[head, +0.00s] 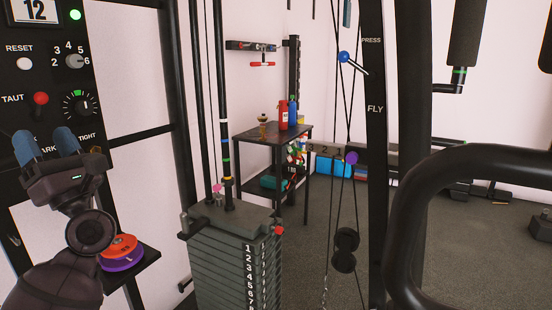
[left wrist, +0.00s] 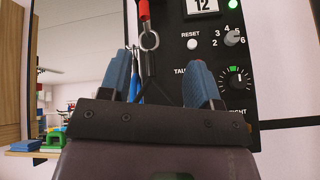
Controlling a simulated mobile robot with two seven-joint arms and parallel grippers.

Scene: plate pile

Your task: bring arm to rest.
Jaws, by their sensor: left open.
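My left gripper (head: 46,140) is at the left edge of the head view, in front of the black control panel (head: 88,126). Its two blue fingers point up and stand apart, with nothing seen between them. In the left wrist view the open fingers (left wrist: 160,76) rise in front of the panel (left wrist: 195,75). A dark strap with a metal ring and red end (left wrist: 149,40) hangs behind them. Whether the fingers touch the panel I cannot tell. My right gripper is not in view.
An orange plate (head: 122,243) lies on a purple plate (head: 122,262) on a small shelf, close to my left arm. A numbered weight stack (head: 225,265) stands right of it. A thick black curved bar (head: 400,215) fills the right side. Grey floor (head: 480,235) shows beyond.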

